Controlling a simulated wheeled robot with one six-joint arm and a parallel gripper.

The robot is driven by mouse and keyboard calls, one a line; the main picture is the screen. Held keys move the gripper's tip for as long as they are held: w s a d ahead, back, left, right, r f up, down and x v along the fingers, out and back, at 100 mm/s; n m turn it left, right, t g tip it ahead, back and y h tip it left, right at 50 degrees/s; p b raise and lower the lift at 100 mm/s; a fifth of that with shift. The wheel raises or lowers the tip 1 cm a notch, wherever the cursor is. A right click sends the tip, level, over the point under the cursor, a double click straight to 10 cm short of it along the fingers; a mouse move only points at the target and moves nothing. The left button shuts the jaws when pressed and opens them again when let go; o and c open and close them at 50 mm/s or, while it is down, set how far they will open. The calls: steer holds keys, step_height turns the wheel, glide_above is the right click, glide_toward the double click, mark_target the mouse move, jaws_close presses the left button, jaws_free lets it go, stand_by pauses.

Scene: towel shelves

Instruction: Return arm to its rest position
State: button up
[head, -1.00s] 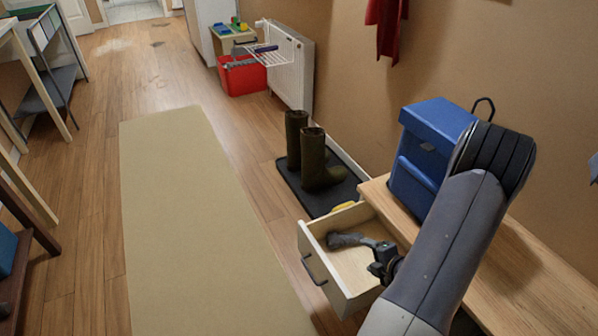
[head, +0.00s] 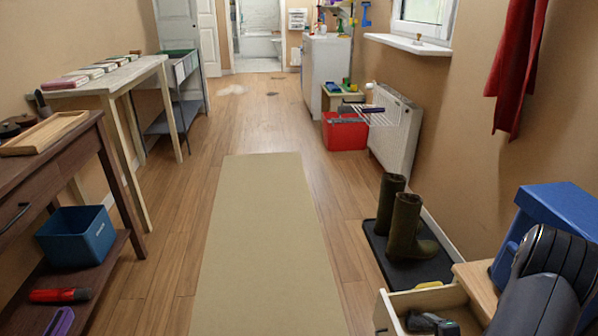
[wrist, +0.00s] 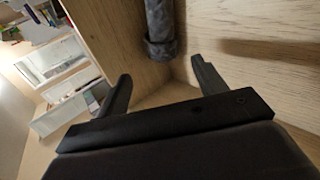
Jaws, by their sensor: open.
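My gripper (wrist: 160,75) is open in the wrist view, its two dark fingers apart with nothing held between them. A dark grey rounded object (wrist: 160,30) lies on pale wood just beyond the fingers. In the head view, my arm fills the lower right corner and hides my gripper. The open light-wood drawer (head: 428,299) is beside the arm, cut by the bottom edge, with a dark grey object (head: 432,322) inside it.
A blue box (head: 560,205) stands on the wooden bench behind my arm. Dark boots (head: 405,225) stand on a black tray. The beige runner (head: 262,240) is clear. A dark table (head: 70,160) holding a tray stands left. A red bin (head: 344,134) is farther back.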

steer(key=shift+f, duration=0.6)
steer(key=shift+r, duration=0.3)
